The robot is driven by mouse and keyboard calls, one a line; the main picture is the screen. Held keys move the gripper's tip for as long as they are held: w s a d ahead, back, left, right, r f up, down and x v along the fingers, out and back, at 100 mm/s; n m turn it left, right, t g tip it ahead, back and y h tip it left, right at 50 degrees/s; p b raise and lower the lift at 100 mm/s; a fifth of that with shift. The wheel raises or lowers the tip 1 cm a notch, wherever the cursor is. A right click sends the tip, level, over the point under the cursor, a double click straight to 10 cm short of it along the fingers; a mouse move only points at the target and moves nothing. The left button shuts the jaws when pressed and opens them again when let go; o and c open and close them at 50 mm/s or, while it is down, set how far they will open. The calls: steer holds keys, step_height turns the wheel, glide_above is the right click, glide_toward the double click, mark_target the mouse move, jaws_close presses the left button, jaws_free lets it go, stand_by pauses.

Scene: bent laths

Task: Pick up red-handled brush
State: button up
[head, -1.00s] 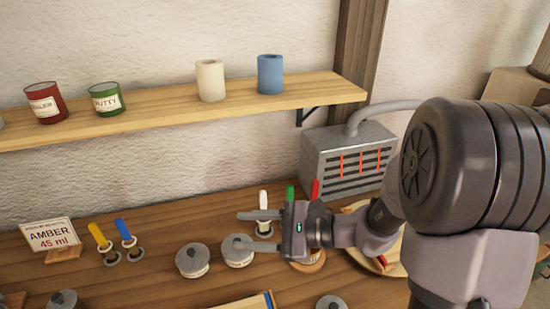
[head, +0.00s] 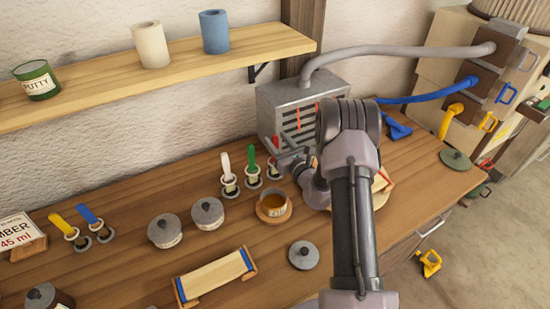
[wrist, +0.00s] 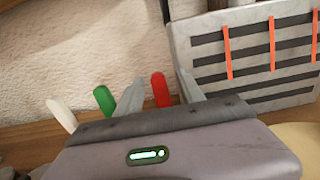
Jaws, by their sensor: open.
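The red-handled brush (wrist: 161,90) shows as a red handle standing up in the wrist view. In the head view only a small part of it shows, largely hidden by my gripper. My gripper (wrist: 162,78) is open, with one finger on each side of the red handle in the wrist view. I cannot tell whether either finger touches it. In the head view my gripper (head: 275,148) is over the right end of the brush row. The green-handled brush (wrist: 103,99) stands just left of my left finger, and the white-handled brush (wrist: 62,115) is further left.
A grey slatted heater box (head: 275,105) stands close behind my gripper. An amber-filled cup (head: 274,207) and lidded grey tins (head: 165,231) are in front of the brushes. A wooden rest (head: 214,276) lies nearer. A shelf (head: 110,85) runs along the wall.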

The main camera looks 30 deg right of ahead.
steer(key=w, duration=0.4)
steer(key=shift+w+a+r, duration=0.2)
steer(key=shift+w+r, duration=0.05)
steer(key=shift+r, duration=0.05)
jaws_close()
steer(key=shift+r, duration=0.15)
